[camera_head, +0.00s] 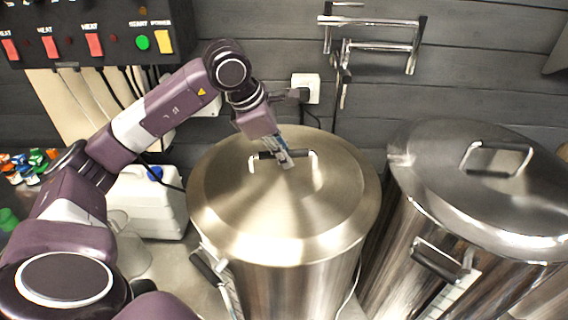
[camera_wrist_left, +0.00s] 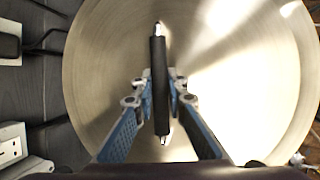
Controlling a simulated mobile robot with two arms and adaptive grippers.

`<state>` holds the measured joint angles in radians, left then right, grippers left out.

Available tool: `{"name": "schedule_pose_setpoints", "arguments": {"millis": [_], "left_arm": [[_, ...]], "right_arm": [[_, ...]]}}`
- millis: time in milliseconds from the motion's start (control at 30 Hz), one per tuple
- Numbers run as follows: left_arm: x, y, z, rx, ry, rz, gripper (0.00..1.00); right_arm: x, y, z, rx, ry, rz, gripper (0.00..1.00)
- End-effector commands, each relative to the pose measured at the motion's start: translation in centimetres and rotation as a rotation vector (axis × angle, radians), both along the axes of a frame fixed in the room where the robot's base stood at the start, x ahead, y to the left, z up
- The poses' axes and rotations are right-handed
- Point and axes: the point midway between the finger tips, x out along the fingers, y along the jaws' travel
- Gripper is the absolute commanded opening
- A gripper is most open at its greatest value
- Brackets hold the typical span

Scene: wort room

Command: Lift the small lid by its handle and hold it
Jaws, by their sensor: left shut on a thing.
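The small lid (camera_head: 240,215) is a round brushed-metal lid on the middle pot (camera_head: 290,285). It looks seated on the pot's rim. Its handle (camera_head: 315,158) is a metal loop with a black grip, standing up from the lid. My left gripper (camera_head: 284,160) is shut on the handle from above. In the left wrist view the black handle (camera_wrist_left: 160,60) lies between the two blue-sided fingers of the left gripper (camera_wrist_left: 160,90), with the lid (camera_wrist_left: 240,100) filling the background. My right gripper is not in view.
A larger pot with a shiny lid (camera_head: 470,190) stands close on the right. A white canister (camera_head: 155,205) is at the left. A control panel (camera_head: 95,30) and a wall socket (camera_head: 306,88) are behind. A metal rack (camera_head: 372,45) hangs on the wall.

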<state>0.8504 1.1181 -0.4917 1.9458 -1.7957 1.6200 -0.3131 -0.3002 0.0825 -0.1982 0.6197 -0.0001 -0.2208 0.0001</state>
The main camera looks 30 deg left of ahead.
Motion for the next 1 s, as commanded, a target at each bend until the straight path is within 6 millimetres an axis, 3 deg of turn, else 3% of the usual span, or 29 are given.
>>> {"name": "schedule_pose_setpoints", "arguments": {"millis": [367, 1000], "left_arm": [[0.2, 0.0, 2.7, -0.003, -0.011, 0.001, 0.00], [0.2, -0.1, 13.8, -0.005, -0.011, 0.000, 0.00]], "right_arm": [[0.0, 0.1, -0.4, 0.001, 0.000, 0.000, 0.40], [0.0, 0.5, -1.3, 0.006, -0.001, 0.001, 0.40]]}}
